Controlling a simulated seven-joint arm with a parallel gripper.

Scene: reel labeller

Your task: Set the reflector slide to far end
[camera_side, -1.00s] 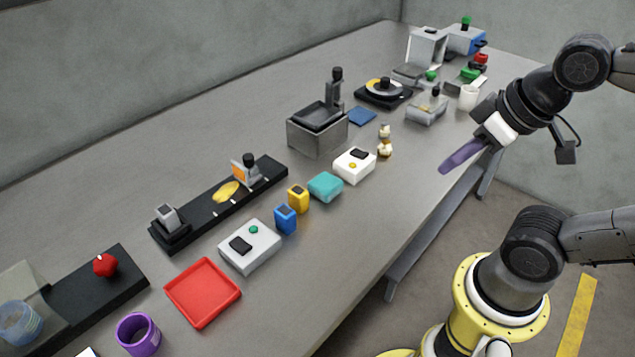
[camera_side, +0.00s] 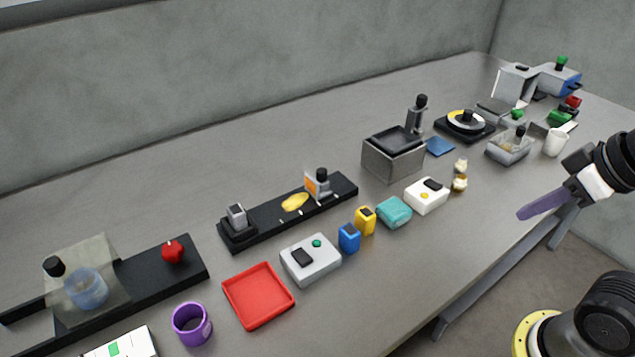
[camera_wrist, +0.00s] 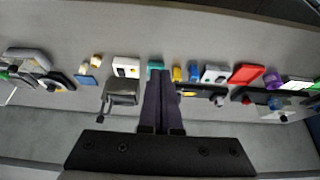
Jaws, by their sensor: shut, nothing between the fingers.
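The reflector slide is a black rail (camera_side: 268,217) on the table, with a grey block at its left end. A grey carriage with a black knob and an orange plate (camera_side: 318,184) stands near the rail's right end. A yellow oval patch (camera_side: 295,202) lies on the rail left of the carriage. In the wrist view the rail (camera_wrist: 205,90) shows to the right of my fingers, partly hidden by them. My gripper (camera_side: 522,214), with long purple fingers, is shut and empty, off the table's front edge to the right, well away from the rail. Its fingers also show in the wrist view (camera_wrist: 161,74).
A grey box (camera_side: 393,160) with an upright handle stands right of the rail. In front are a white button box (camera_side: 311,259), blue (camera_side: 349,238) and yellow blocks, a teal block (camera_side: 394,212) and a red tray (camera_side: 258,296). A red knob unit (camera_side: 172,251) stands left.

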